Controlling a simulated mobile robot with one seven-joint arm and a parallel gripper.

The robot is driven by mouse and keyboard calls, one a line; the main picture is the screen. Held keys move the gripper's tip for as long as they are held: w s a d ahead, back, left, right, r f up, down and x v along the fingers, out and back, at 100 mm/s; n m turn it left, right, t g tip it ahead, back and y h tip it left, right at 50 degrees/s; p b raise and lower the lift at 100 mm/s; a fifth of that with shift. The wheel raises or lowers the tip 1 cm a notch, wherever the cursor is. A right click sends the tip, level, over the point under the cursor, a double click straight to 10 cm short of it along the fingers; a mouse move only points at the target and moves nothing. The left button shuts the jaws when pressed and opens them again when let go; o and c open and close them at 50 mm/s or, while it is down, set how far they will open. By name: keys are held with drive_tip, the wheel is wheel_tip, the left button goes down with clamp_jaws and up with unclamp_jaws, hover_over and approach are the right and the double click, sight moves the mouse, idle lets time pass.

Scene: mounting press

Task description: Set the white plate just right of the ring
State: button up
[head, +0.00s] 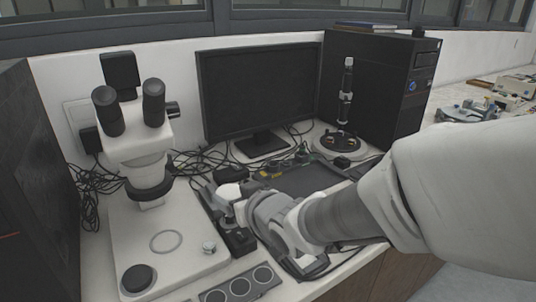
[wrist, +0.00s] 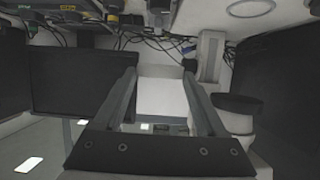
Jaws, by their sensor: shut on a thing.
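The white plate (wrist: 162,96) shows in the wrist view as a pale, flat square between the two fingers of my gripper (wrist: 160,74). My gripper is shut on it. The ring (head: 166,250) is a thin circle on the pale base of the microscope (head: 150,155), at the left in the head view. In the head view the end of my arm is right of the ring, beside the microscope base. The fingers and plate cannot be made out clearly there.
A small metal knob (head: 209,247) stands on the base right of the ring. A black round knob (head: 137,278) is at its front left. A grey panel with round openings (head: 240,287) lies in front. The monitor (head: 259,92) and loose cables are behind.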

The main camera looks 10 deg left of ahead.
drive_tip(key=b, duration=0.3)
hover_over(200, 224)
wheel_tip(200, 224, down, 7)
drive_tip(key=shift+f, duration=0.1)
drive_tip(key=shift+f+b, duration=0.7)
drive_tip(key=shift+f, duration=1.2)
drive_tip(key=shift+f, duration=0.1)
drive_tip(key=shift+f+b, duration=0.15)
drive_tip(key=shift+b, duration=0.15)
drive_tip(key=o, duration=1.1)
drive_tip(key=shift+r, duration=0.2)
